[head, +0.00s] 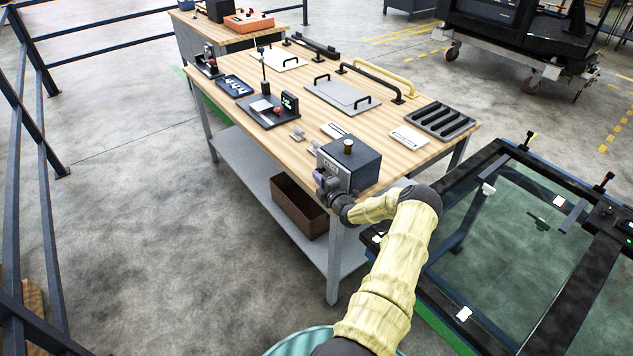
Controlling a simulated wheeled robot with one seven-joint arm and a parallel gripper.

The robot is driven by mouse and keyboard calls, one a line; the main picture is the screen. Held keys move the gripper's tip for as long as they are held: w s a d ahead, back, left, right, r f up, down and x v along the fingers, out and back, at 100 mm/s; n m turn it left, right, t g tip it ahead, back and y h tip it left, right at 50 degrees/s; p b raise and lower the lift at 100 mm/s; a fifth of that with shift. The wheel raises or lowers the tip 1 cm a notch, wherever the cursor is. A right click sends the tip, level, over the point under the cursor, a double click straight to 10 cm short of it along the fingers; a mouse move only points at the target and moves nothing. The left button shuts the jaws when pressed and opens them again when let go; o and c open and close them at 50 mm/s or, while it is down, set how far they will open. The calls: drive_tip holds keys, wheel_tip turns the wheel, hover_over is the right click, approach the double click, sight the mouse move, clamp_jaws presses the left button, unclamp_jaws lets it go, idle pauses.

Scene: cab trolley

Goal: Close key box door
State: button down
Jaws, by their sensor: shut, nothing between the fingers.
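The key box (357,157) is a dark grey box with a brass-coloured knob on top. It stands at the near corner of the wooden workbench. Its lighter front face, the key box door (333,171), carries a small label and faces the near left. The door looks flush or nearly flush with the box; I cannot tell whether a small gap is left. My gripper (320,178) is shut and empty, at the lower left of the door, very close to it. Whether it touches the door is too small to tell. My wrist hides the door's lower part.
The workbench (420,158) holds a black tray (441,121), a grey plate with handles (342,95) and a dark device (268,108) behind the box. A brown bin (300,205) sits on the shelf below. A glass-panelled frame (510,225) stands at right. Floor at left is clear.

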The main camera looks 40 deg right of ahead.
drive_tip(key=shift+a, duration=0.1)
drive_tip(key=s+a+p, duration=0.1)
drive_tip(key=s+a, duration=0.5)
drive_tip(key=s, duration=0.3)
drive_tip(key=shift+s+a+p, duration=0.15)
drive_tip(key=shift+s+p, duration=0.15)
drive_tip(key=shift+s, duration=0.05)
drive_tip(key=shift+r, duration=0.1)
idle(0.4)
